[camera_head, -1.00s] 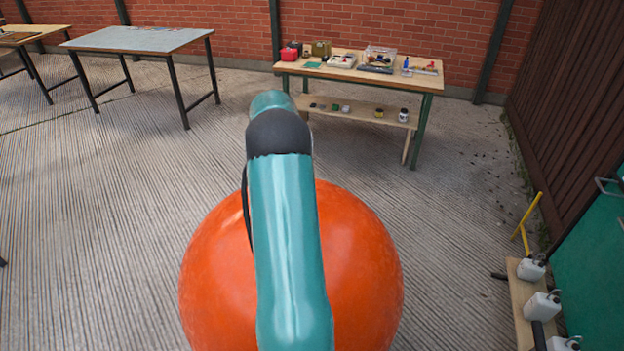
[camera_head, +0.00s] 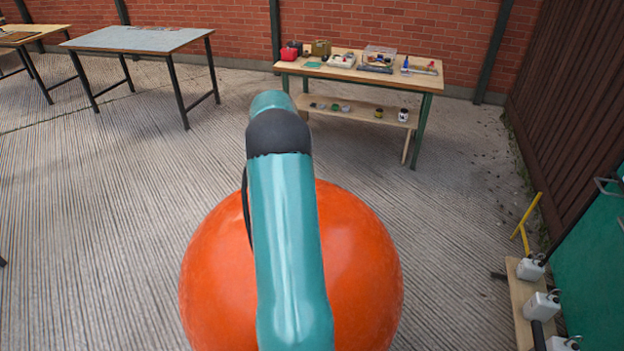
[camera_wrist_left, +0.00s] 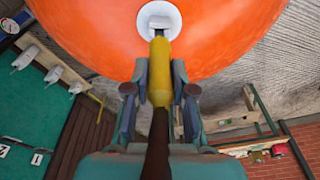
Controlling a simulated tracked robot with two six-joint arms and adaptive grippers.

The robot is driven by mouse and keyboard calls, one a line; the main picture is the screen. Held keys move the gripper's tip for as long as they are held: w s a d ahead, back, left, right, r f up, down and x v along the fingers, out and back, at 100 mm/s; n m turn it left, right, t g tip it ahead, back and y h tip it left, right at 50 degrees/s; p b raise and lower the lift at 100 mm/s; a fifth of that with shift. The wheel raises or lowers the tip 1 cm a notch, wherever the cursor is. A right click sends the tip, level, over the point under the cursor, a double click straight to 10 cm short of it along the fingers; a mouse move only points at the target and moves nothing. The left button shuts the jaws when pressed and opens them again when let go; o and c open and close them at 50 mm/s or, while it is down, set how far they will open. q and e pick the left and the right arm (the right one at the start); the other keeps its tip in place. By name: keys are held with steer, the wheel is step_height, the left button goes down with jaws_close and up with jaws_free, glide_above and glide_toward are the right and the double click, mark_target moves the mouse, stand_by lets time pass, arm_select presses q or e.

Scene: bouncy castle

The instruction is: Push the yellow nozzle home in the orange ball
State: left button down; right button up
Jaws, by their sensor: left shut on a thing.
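The orange ball (camera_head: 215,280) stands on the floor in the head view, partly hidden behind my arm. In the left wrist view the ball (camera_wrist_left: 230,35) fills the top, with a round white valve (camera_wrist_left: 160,10) facing me. The yellow nozzle (camera_wrist_left: 160,88) is between the fingers of my left gripper (camera_wrist_left: 160,68), which is shut on it. The nozzle points at the valve, and its narrower front end meets the valve's opening. I cannot tell how deep it sits. A dark brown hose (camera_wrist_left: 157,145) runs back from the nozzle. My right gripper is in neither view.
A wooden workbench (camera_head: 430,82) with tools stands behind the ball, near the brick wall. A grey-topped table (camera_head: 135,40) is at the back left. Ribbed floor around the ball is clear.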

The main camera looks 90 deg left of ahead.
arm_select(q)
steer(key=shift+f, duration=0.15)
steer(key=shift+f+b, duration=1.1)
steer(key=shift+f, duration=0.3)
steer(key=c, duration=0.9)
jaws_free()
steer(key=shift+r, duration=0.1)
